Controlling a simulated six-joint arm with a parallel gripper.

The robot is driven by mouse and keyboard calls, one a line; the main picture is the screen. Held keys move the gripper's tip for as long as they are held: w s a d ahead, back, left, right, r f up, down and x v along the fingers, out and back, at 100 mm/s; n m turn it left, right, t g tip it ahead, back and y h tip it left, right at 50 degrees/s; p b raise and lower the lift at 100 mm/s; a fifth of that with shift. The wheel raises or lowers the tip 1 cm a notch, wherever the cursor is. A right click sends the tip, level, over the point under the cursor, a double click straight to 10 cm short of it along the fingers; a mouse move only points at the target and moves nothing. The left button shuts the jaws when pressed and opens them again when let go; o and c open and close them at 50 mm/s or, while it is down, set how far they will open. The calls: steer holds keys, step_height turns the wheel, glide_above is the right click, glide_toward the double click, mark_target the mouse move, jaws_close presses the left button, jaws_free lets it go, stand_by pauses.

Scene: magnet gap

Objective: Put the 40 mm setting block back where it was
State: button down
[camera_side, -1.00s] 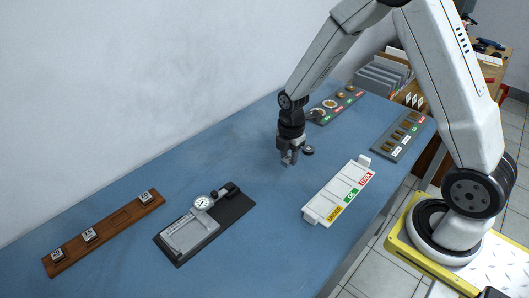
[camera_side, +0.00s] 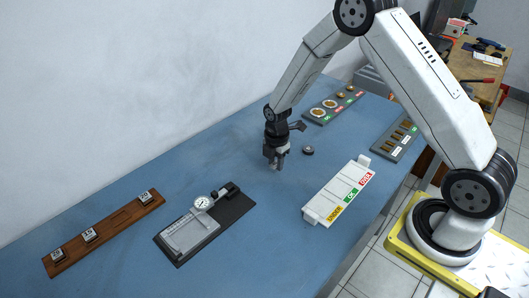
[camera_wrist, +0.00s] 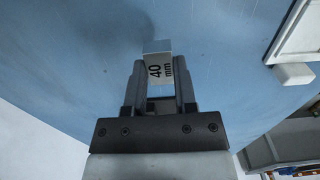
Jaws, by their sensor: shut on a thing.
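My gripper (camera_side: 275,162) is above the blue table in the side view, between the dial gauge fixture and the back of the table. In the wrist view my gripper (camera_wrist: 159,88) is shut on the 40 mm setting block (camera_wrist: 158,66), a pale block with "40 mm" on its face. In the side view the block is too small to make out clearly between the fingers. The wooden rack (camera_side: 105,232) lies at the left with several seats. Three marked blocks sit in it, and one seat (camera_side: 121,217) between the middle and right blocks is empty.
The dial gauge fixture (camera_side: 203,222) stands on a dark plate right of the rack. A white tray (camera_side: 339,192) with coloured labels is right of my gripper. A small dark round piece (camera_side: 308,150) lies on the table. Label boards (camera_side: 333,106) are at the back.

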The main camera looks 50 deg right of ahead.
mark_target(275, 164)
steer(key=shift+f, duration=1.6)
steer(key=shift+f, duration=0.1)
steer(key=shift+c, duration=2)
jaws_free()
steer(key=shift+r, duration=6.15)
